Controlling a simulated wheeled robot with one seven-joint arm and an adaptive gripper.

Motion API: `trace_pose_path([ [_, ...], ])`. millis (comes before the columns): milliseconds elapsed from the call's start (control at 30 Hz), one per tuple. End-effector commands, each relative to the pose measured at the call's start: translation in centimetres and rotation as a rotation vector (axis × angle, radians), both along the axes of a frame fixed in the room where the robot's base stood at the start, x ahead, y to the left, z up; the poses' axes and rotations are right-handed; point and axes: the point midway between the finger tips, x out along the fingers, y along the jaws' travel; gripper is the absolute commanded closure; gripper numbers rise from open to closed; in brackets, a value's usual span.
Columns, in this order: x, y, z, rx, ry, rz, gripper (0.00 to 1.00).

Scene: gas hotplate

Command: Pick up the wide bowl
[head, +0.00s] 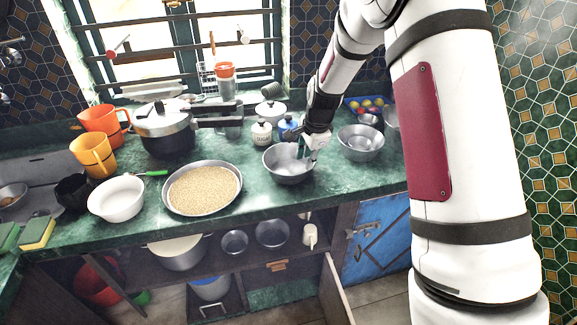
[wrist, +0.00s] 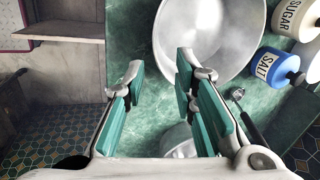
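A wide grey metal bowl (head: 288,167) stands upright on the green counter, right of the grain-filled pan. It also fills the top of the wrist view (wrist: 205,35). My gripper (head: 315,152) is at its right side. In the wrist view my gripper (wrist: 160,65) is open, with nothing between its fingers that I can make out. One fingertip overlaps the bowl in the picture and the other is over bare counter. I cannot tell whether either touches the rim. A second, similar metal bowl (head: 360,143) stands farther right.
A sugar jar (head: 261,133) and a blue salt jar (head: 287,128) stand behind the bowl. The grain pan (head: 202,211) and a white bowl (head: 117,201) are to its left. A fruit tray (head: 352,104) is at the back right. The counter's front edge is close.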

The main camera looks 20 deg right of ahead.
Motion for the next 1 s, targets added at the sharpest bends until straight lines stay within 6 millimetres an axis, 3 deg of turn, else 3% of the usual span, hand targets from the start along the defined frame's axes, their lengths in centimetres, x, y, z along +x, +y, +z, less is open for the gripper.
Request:
trace_pose_path([
  [100,0.5,0.1,-2.0,0.001,0.001,0.001,0.74],
  [433,1.2,0.2,-4.3,-0.001,0.001,0.002,0.74],
  [700,2.2,0.5,-7.6,0.0,0.001,0.002,0.74],
  [1000,2.5,0.5,-8.4,0.0,-0.001,0.002,0.74],
])
